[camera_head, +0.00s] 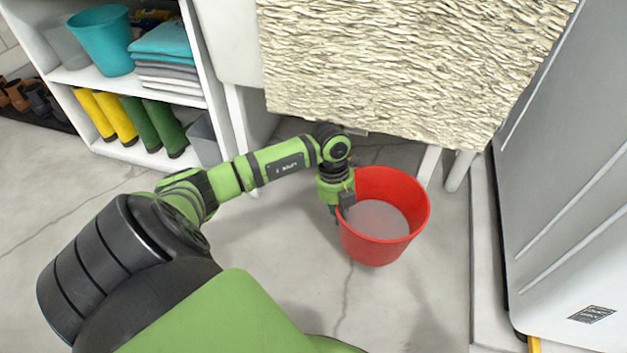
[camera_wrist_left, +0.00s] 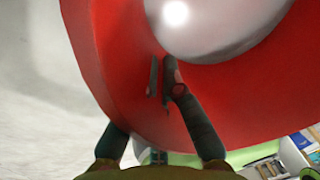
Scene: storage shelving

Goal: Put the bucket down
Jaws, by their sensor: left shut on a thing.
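A red bucket (camera_head: 383,247) is in the middle right of the head view, upright, with a pale grey inside or contents. My left gripper (camera_head: 342,208) is shut on the left part of its rim. In the left wrist view, the gripper fingers (camera_wrist_left: 166,82) close on the red wall of the bucket (camera_wrist_left: 118,50). Whether the bucket's base touches the floor cannot be told. My right gripper is in neither view.
The grey floor (camera_head: 290,290) is clear around the bucket. A white shelf (camera_head: 140,153) holds boots, folded cloths and a teal bucket (camera_head: 102,38) at the upper left. A textured pale panel (camera_head: 400,65) stands behind the bucket, and a grey cabinet (camera_head: 570,210) at the right.

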